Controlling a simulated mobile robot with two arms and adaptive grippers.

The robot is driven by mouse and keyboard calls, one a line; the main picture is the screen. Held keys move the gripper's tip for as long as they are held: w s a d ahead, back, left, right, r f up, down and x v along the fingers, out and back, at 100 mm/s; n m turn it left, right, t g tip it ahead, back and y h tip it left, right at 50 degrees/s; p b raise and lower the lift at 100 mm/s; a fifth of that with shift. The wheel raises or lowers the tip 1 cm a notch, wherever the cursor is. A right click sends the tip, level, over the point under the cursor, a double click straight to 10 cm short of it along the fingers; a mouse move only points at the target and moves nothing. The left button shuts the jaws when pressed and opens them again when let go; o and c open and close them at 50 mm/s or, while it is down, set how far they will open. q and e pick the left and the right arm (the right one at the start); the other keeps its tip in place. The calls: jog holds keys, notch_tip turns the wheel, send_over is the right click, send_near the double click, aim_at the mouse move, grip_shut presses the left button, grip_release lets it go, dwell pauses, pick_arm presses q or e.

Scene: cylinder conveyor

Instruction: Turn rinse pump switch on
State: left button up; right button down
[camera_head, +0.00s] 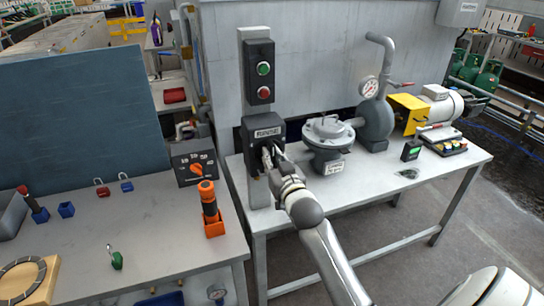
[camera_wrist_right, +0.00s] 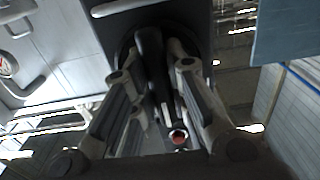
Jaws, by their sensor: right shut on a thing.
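The switch (camera_head: 263,130) is a dark box with a light label, mounted on a grey post below a black push-button box (camera_head: 261,75). My right gripper (camera_head: 271,156) is at the front of the switch box, just below its label. In the right wrist view, my right gripper (camera_wrist_right: 157,85) has its fingers on both sides of a black lever handle (camera_wrist_right: 149,55) and is shut on it. The fingers hide much of the handle in the head view, so its on or off position is unclear. My left gripper is not in view.
A grey pump or valve (camera_head: 328,140) and a pipe with a gauge (camera_head: 369,88) stand right of the switch on the bench (camera_head: 405,190). An orange-handled tool (camera_head: 209,203) and a dial box (camera_head: 194,163) stand on the left table (camera_head: 165,225).

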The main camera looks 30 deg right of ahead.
jog(key=shift+f, duration=0.1)
dwell(0.3)
jog(key=c, duration=1.4)
grip_release()
jog(key=shift+s, duration=0.1)
jog(key=v, duration=1.2)
